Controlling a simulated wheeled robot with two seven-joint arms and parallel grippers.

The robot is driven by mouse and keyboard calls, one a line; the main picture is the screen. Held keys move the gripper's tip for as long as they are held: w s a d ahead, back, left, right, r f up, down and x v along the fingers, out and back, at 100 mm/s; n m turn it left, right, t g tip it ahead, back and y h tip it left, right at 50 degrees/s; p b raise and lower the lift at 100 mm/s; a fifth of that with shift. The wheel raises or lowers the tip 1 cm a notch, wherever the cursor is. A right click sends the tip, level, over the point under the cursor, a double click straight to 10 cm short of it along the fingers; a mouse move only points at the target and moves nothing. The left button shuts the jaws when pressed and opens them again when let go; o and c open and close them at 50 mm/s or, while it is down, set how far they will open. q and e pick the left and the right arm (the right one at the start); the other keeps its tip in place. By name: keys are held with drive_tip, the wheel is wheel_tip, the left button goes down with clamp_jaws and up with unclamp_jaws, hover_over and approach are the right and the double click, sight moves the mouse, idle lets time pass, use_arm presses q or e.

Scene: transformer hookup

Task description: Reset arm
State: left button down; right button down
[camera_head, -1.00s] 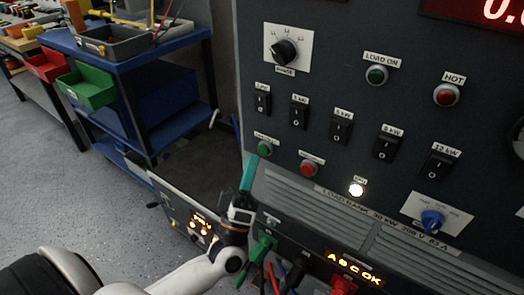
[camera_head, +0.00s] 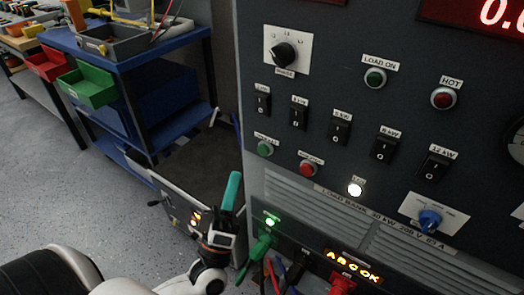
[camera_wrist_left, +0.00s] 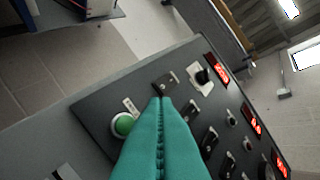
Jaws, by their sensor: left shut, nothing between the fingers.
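My left gripper (camera_head: 231,190) has teal fingers and stands in front of the lower left of the dark load bank panel (camera_head: 330,60) in the head view. Its fingers point up and are closed together with nothing between them. In the left wrist view the teal fingers (camera_wrist_left: 160,125) meet along their length. A green button (camera_wrist_left: 122,124) shows just left of the fingertips there, and it is also in the head view (camera_head: 265,149). The gripper looks apart from the panel. My right gripper is not in view.
A red button (camera_head: 308,169), several black rocker switches (camera_head: 340,131) and a blue knob (camera_head: 430,220) are on the panel. Green, black and red plugs (camera_head: 262,246) with cables sit below. A blue cart (camera_head: 130,62) stands left, with open floor (camera_head: 95,190) before it.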

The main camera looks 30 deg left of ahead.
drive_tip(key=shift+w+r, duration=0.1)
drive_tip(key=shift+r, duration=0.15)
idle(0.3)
